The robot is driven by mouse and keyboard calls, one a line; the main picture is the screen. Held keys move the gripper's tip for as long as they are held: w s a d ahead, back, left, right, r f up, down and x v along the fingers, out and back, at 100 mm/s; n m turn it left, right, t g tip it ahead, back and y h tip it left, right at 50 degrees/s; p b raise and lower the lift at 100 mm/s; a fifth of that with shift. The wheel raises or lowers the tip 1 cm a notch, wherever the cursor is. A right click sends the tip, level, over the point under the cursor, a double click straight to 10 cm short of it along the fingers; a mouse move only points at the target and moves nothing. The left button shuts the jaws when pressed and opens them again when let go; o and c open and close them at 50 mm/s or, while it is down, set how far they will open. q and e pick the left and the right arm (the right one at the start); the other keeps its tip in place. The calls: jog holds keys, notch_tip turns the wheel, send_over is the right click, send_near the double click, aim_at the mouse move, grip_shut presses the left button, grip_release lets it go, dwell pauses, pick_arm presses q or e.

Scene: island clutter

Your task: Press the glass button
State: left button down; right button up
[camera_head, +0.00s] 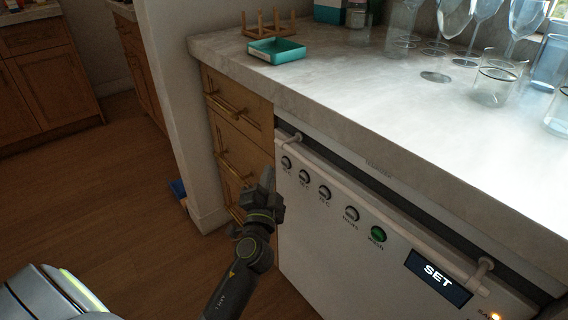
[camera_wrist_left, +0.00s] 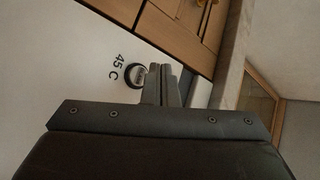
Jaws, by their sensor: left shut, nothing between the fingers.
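A white dishwasher front (camera_head: 330,258) has a row of round buttons under the counter. Several are grey, and one button (camera_head: 378,234) is green. Most labels are too small to read surely, so I cannot tell which is the glass button. My left gripper (camera_head: 266,182) is shut and empty, just left of the leftmost button (camera_head: 286,162). In the left wrist view its closed fingertips (camera_wrist_left: 163,72) are beside a button (camera_wrist_left: 136,75) labelled 45 C. Whether they touch it is unclear. My right gripper is not in view.
A display (camera_head: 438,277) reads SET, with an orange light (camera_head: 496,317) below. A handle bar runs across the door. The marble counter (camera_head: 370,95) above holds a teal tray (camera_head: 277,51), a wooden rack (camera_head: 270,24) and several glasses. Wooden drawers (camera_head: 238,130) stand to the left.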

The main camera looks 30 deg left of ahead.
pick_arm(q)
jog(key=shift+w+d, duration=0.3)
jog(key=shift+w, duration=0.45)
dwell(1.5)
jog(key=shift+w, duration=0.1)
jog(key=shift+w+d, duration=0.15)
jog(key=shift+w, duration=0.1)
jog(key=shift+w+d+b, duration=0.15)
jog(key=shift+w+b, duration=0.3)
dwell(0.7)
jog(key=shift+s, duration=0.1)
jog(key=shift+s+a, duration=0.3)
jog(key=shift+s, duration=0.45)
